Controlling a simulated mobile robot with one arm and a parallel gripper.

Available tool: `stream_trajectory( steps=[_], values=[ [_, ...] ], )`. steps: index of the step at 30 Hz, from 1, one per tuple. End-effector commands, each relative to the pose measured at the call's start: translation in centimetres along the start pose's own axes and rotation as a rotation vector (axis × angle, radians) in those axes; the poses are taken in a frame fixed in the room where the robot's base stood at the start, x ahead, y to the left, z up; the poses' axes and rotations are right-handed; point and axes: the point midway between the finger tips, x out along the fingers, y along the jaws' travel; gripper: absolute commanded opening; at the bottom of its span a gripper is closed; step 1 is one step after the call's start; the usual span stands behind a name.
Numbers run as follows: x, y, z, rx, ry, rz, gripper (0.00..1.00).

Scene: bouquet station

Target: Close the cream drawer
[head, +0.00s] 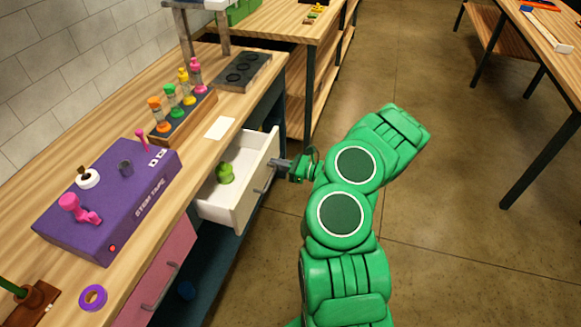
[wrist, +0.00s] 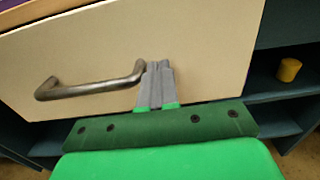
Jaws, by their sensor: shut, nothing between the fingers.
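The cream drawer (head: 238,196) stands pulled out from under the wooden workbench in the head view. A green object (head: 226,173) lies inside it. Its front panel (wrist: 200,45) fills most of the wrist view, with a grey bar handle (wrist: 90,88) on it. My gripper (head: 275,163) is at the drawer's front near the handle's far end. In the wrist view my gripper's fingers (wrist: 157,70) are shut together with nothing between them, at the right end of the handle. I cannot tell whether they touch the panel.
A pink drawer (head: 165,270) with a handle sits left of the cream one. The purple stem tape box (head: 110,205) and a rack of coloured bottles (head: 183,118) stand on the workbench (head: 215,70). A yellow cylinder (wrist: 289,70) sits on the shelf at right.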

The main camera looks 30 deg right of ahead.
Motion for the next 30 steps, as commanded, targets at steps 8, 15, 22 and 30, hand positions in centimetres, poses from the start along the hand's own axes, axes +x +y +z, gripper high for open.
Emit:
stream_trajectory(
  steps=[8,15,22,30],
  values=[
    [5.4,0.2,0.0,0.001,-0.002,0.005,0.0],
    [9.3,0.2,0.0,0.0,-0.001,0.005,0.0],
    [11.8,0.0,0.1,-0.001,-0.001,0.002,0.0],
    [13.1,0.0,0.1,0.0,-0.001,0.0,0.0]
  ],
)
